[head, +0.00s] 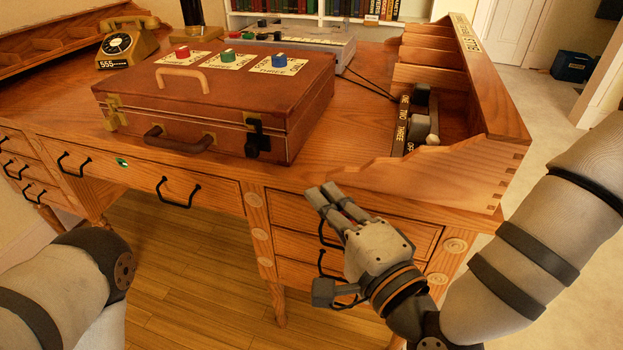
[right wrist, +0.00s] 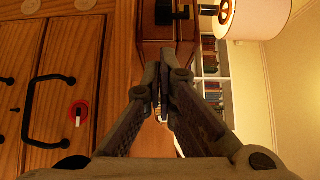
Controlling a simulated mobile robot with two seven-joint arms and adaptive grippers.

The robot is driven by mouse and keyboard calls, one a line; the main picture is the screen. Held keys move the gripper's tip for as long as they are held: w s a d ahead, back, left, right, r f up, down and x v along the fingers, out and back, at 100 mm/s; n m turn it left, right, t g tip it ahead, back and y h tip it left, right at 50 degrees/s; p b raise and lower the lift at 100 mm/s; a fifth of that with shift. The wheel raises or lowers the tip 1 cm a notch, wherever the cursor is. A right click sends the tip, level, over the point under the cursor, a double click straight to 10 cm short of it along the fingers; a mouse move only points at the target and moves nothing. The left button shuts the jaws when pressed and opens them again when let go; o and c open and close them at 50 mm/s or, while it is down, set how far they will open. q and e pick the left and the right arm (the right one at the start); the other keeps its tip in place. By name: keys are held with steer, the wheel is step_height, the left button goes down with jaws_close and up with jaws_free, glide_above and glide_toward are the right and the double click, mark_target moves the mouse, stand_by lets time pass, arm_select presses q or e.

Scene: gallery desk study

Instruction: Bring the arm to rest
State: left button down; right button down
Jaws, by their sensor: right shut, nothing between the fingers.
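My right gripper (head: 338,205) is in front of the wooden desk (head: 352,120), beside the drawers under its right part. Its fingers point up and away toward the desk's front edge. In the right wrist view its fingertips (right wrist: 163,85) are together with nothing between them. My right arm (head: 520,260) comes in from the right. My left arm (head: 60,280) shows only in part at the lower left, and its gripper is out of the picture.
A brown case (head: 220,105) with red, green and blue buttons lies on the desk. A wooden rack (head: 445,165) with switches stands at the right. A telephone (head: 127,45) is at the back left. Black drawer handles (head: 180,193) stick out. Floor (head: 190,290) below is clear.

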steer(key=shift+s+d, duration=0.2)
steer(key=shift+s, duration=0.2)
steer(key=shift+f, duration=0.1)
